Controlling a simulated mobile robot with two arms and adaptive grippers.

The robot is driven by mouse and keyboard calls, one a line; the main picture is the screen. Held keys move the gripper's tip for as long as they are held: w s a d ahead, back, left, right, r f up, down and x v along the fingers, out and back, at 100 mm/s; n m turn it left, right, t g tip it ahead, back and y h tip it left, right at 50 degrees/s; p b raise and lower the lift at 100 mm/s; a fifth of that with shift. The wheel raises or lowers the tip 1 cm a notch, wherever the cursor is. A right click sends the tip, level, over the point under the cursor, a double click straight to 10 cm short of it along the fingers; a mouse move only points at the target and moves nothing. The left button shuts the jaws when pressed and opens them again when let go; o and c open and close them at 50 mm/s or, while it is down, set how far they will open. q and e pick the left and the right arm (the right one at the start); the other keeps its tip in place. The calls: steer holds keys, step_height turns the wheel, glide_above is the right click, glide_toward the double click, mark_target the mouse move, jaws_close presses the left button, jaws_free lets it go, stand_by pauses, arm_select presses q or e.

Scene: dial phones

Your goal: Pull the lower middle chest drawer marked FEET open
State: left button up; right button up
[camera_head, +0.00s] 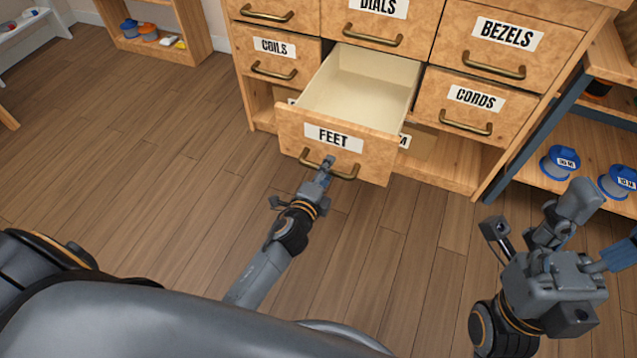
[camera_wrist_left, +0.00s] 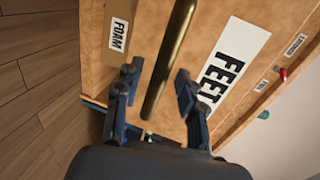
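The lower middle drawer marked FEET (camera_head: 290,134) stands pulled well out from the wooden chest in the head view, and its pale inside (camera_head: 362,85) looks empty. Its brass bar handle (camera_head: 343,175) is on the front below the label. My left gripper (camera_head: 326,165) is at this handle. In the left wrist view the handle (camera_wrist_left: 168,65) passes between the two fingers (camera_wrist_left: 157,82), which stand apart with gaps visible beside the bar. The FEET label (camera_wrist_left: 232,65) shows to the right there. My right gripper (camera_head: 597,228) is at the lower right, fingers spread and empty.
Closed drawers COILS (camera_head: 273,47), DIALS (camera_head: 377,8), BEZELS (camera_head: 506,34) and CORDS (camera_head: 474,99) surround the open one. A shelf with blue spools (camera_head: 560,163) stands at the right, near my right gripper. The wood floor (camera_head: 150,190) in front is clear.

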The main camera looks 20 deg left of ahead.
arm_select(q)
steer(key=v, duration=1)
steer(key=shift+s, duration=0.35)
